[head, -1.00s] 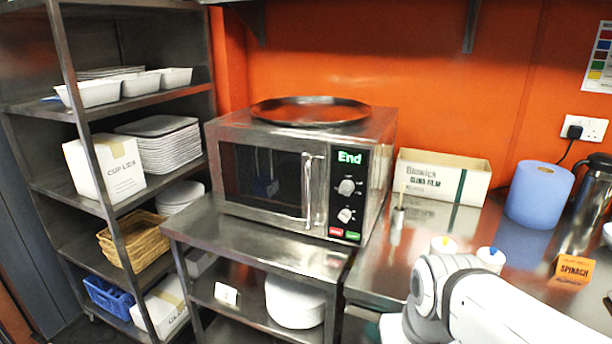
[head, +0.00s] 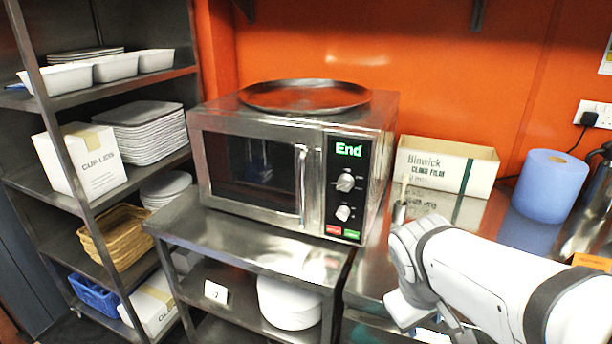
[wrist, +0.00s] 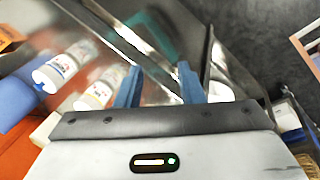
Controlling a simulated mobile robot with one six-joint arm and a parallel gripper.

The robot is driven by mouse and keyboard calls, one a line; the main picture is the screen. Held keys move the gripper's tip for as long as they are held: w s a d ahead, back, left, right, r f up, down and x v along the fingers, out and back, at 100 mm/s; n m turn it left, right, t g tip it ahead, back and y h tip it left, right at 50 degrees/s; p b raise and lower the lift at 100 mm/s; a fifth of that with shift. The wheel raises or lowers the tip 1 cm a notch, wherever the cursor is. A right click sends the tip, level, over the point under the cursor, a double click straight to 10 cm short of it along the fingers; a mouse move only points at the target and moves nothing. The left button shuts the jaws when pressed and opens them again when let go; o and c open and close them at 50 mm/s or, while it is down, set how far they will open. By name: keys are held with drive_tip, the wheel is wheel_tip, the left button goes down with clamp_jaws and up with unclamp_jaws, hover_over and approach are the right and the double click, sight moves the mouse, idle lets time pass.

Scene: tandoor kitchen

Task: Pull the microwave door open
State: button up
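The steel microwave (head: 225,113) stands on a steel stand, its dark-windowed door (head: 250,170) shut. The upright bar handle (head: 302,185) is on the door's right side, beside the control panel (head: 346,185) with two knobs and a green "End" display. My gripper (wrist: 160,88) shows in the wrist view, its two blue fingers apart with nothing held between them. In the head view my white arm is at the lower right, right of the microwave and apart from the handle; the fingers cannot be made out there.
A round tray (head: 304,97) lies on the microwave. The steel counter (head: 375,262) on the right holds a cling film box (head: 444,165) and a blue roll (head: 547,187). White bottles (wrist: 62,65) show in the wrist view. A shelf rack (head: 40,100) stands left. The space before the door looks clear.

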drive_tip(key=w+r+n+t+h+b, duration=0.1)
drive_tip(key=w+n+t+h+b, duration=0.15)
drive_tip(key=w+n+h, duration=0.45)
drive_tip(key=n+t+y+b, duration=0.2)
drive_tip(key=n+t+y, duration=0.5)
drive_tip(key=n+t, duration=1.1)
approach(301, 187)
wheel_tip(301, 187, up, 4)
drive_tip(key=w+n+g, duration=0.2)
drive_tip(key=n+g, duration=0.3)
drive_tip(key=w, duration=0.4)
drive_tip(key=w+d+p, duration=0.1)
drive_tip(key=w, duration=0.2)
drive_tip(key=shift+w+d+r, duration=0.1)
drive_tip(key=shift+r, duration=0.05)
drive_tip(key=shift+w+d, duration=0.1)
drive_tip(key=shift+w, duration=0.2)
drive_tip(key=shift+c, duration=0.4)
clamp_jaws()
